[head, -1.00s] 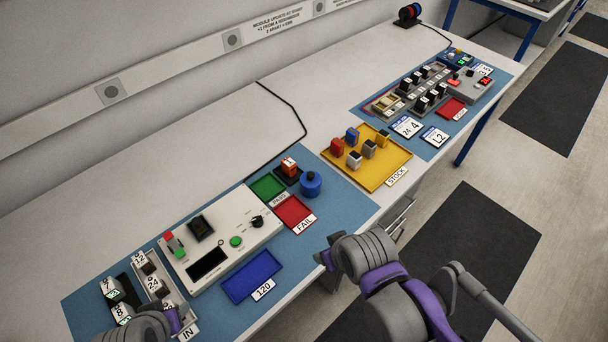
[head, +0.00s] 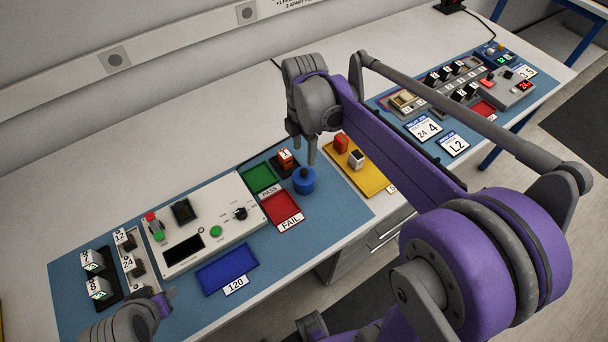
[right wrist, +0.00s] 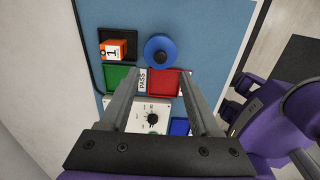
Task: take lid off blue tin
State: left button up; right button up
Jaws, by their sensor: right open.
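The blue tin (head: 304,184) is a short round tin with a knob on its lid. It stands on the blue mat, right of the red FAIL tray, and the lid is on it. My right gripper (head: 305,152) points down just above the tin in the head view. In the right wrist view the tin (right wrist: 160,60) lies just beyond the open fingers (right wrist: 163,80), with nothing between them. My left gripper (head: 160,300) is at the lower left, near the front edge of the bench; its jaws are not clear.
Close to the tin are an orange block (head: 286,157) on a dark base, the green PASS tray (head: 260,178) and the red FAIL tray (head: 283,209). A white tester panel (head: 200,233) is on the left. A yellow STOCK tray (head: 369,180) is partly behind my right arm.

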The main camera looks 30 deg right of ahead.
aim_at(304, 171)
notch_tip(304, 171, down, 8)
dwell(0.5)
grip_shut()
